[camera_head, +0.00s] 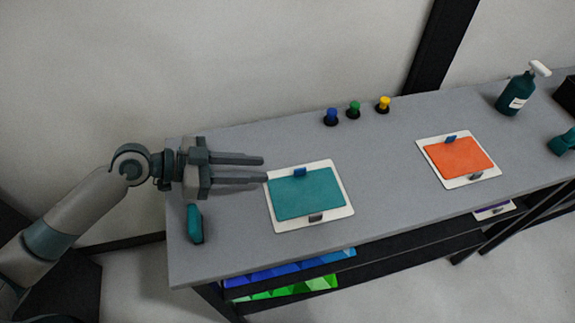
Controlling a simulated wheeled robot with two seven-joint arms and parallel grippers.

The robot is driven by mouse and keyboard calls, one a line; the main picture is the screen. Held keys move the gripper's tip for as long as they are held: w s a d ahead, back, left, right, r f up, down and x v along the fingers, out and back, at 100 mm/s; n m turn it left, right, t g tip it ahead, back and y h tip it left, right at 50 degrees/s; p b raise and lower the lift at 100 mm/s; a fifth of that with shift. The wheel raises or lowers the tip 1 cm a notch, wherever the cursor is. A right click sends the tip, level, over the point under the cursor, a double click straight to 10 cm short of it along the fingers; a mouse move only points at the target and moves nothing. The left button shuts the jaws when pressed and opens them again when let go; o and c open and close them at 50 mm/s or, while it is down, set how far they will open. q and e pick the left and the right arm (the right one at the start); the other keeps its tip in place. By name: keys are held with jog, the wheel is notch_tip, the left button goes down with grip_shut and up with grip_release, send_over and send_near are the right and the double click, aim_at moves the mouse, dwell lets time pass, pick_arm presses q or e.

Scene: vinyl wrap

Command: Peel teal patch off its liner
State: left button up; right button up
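The teal patch (307,194) lies flat on its white liner (340,209) on the grey table. A small blue tab or clip sits at its far edge (299,172), and a grey one sits at its near edge (316,217). My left gripper (264,169) is open, its two long fingers pointing right. In the picture its fingertips are by the far left corner of the liner; I cannot tell how high above the table they are. Nothing shows between the fingers. My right gripper is not in view.
An orange patch (460,157) on a white liner lies to the right. Blue, green and yellow knobs (354,108) stand along the back edge. A teal tool (194,223) lies at the left end. A spray bottle (517,92) stands at the back right. Table between liners is clear.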

aim_at(288, 177)
pick_arm(q)
jog(key=p+x, duration=0.1)
jog(key=x, duration=0.1)
jog(key=shift+d, duration=0.35)
jog(key=p+x, duration=0.1)
jog(key=x, duration=0.3)
jog(key=shift+w+d+f+p, duration=0.2)
jog(key=shift+d+p, duration=0.1)
jog(key=shift+w+d+f, duration=0.2)
jog(key=shift+d+f, duration=0.15)
jog(key=shift+d, duration=0.25)
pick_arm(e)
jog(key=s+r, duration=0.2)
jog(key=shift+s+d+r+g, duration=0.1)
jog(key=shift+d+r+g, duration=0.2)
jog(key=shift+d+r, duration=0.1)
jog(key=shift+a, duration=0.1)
